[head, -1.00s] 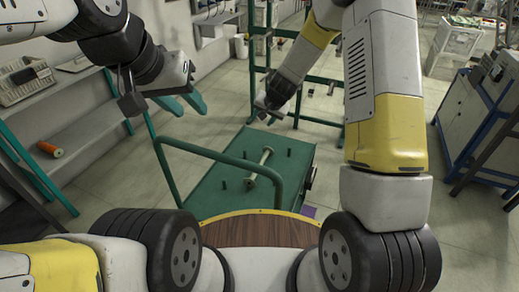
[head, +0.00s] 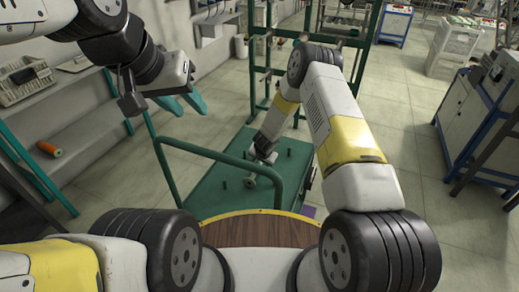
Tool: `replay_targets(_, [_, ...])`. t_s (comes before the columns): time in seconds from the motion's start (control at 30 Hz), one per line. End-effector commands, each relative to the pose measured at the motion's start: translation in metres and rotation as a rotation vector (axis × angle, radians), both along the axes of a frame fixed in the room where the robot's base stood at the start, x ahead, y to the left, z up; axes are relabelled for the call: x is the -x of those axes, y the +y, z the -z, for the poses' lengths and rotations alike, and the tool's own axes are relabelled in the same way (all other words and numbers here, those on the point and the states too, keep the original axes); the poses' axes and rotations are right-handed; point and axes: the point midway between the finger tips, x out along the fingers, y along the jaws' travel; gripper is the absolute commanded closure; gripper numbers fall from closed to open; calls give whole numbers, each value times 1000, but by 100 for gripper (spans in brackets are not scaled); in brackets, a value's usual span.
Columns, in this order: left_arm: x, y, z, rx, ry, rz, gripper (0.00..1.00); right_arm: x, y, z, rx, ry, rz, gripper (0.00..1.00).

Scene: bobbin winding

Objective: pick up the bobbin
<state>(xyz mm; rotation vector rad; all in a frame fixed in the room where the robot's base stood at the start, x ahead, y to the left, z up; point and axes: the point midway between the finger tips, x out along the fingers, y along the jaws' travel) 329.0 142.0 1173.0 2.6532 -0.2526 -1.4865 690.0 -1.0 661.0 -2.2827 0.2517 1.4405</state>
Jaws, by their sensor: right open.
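A pale bobbin lies on the green cart top (head: 215,195) among short dark pegs. Only its near end (head: 250,182) shows clearly; the rest is hidden behind my right gripper (head: 266,158). My right gripper reaches down right over the bobbin's far part. Its jaws are open, but I cannot tell whether they touch the bobbin.
The cart's green handle rail (head: 215,155) arches in front of its top. A shelf at the left holds an orange spool (head: 49,149). A green rack (head: 345,50) stands behind the cart. A cabinet (head: 480,125) is at the right, with open floor between.

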Motion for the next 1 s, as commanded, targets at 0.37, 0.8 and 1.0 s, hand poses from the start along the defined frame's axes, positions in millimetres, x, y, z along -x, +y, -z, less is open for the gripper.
replay_targets(0.37, [0, 0, 0, 0, 0, 0, 64, -10, 2, 19, 0, -1, -1, 55])
replay_targets(0.8, [0, 0, 0, 0, 0, 0, 64, -10, 2, 18, 0, -1, -1, 100])
replay_targets(1.0, [0, 0, 0, 0, 0, 0, 64, -10, 2, 16, -1, -1, -2, 100])
